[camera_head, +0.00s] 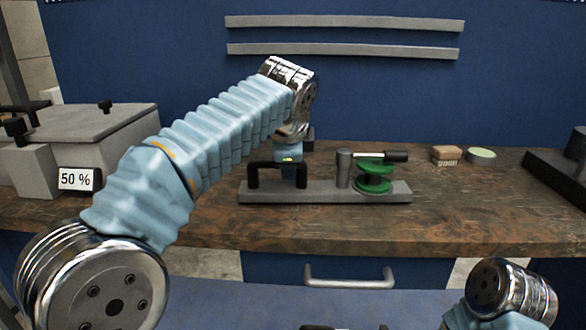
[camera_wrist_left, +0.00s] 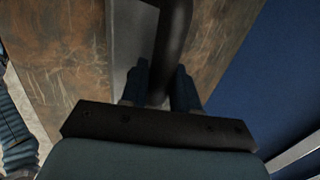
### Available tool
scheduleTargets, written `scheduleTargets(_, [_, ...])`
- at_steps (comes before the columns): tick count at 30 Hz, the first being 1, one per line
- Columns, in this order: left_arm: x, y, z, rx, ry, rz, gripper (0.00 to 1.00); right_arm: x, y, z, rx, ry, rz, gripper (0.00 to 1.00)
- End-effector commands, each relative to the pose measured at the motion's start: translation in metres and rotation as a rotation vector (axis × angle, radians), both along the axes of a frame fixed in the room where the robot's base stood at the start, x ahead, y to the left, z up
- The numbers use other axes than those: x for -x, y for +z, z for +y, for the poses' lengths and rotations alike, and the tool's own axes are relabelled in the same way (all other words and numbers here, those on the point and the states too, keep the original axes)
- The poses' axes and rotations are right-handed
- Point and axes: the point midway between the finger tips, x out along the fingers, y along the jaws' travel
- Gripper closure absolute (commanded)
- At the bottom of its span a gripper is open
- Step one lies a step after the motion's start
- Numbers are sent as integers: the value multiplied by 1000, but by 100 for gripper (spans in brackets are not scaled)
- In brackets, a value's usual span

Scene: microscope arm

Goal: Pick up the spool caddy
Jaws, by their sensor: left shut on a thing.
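The spool caddy is a long grey bar (camera_head: 326,196) lying along the front of the wooden workbench. It carries a black arched handle (camera_head: 253,174) at its left, a grey post (camera_head: 344,168) with a black-gripped lever (camera_head: 382,156), and a green spool (camera_head: 374,176). My left gripper (camera_head: 289,170) comes down over the right part of the handle and is shut on it. In the left wrist view, the fingers (camera_wrist_left: 161,88) stand on both sides of the black handle (camera_wrist_left: 172,45). Part of my right arm shows at the lower right, but its gripper does not show clearly.
A grey case (camera_head: 100,125) with a "50 %" label (camera_head: 76,179) stands at the left. A small brown block (camera_head: 446,154) and a round pale-green item (camera_head: 481,156) lie behind right. A dark object (camera_head: 560,172) stands at the right edge. Bench is clear right of the caddy.

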Motion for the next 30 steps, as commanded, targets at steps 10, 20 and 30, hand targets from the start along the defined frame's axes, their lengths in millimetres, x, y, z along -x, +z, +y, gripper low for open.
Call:
scheduleTargets(10, [17, 45, -2, 5, -2, -7, 100, 0, 7, 0, -1, 1, 0, 57])
scheduleTargets(20, [84, 99, -8, 6, -5, -7, 100, 0, 4, 0, -1, 1, 0, 57])
scheduleTargets(30, [133, 121, -12, 3, -1, -4, 100, 0, 4, 0, -1, 1, 0, 57])
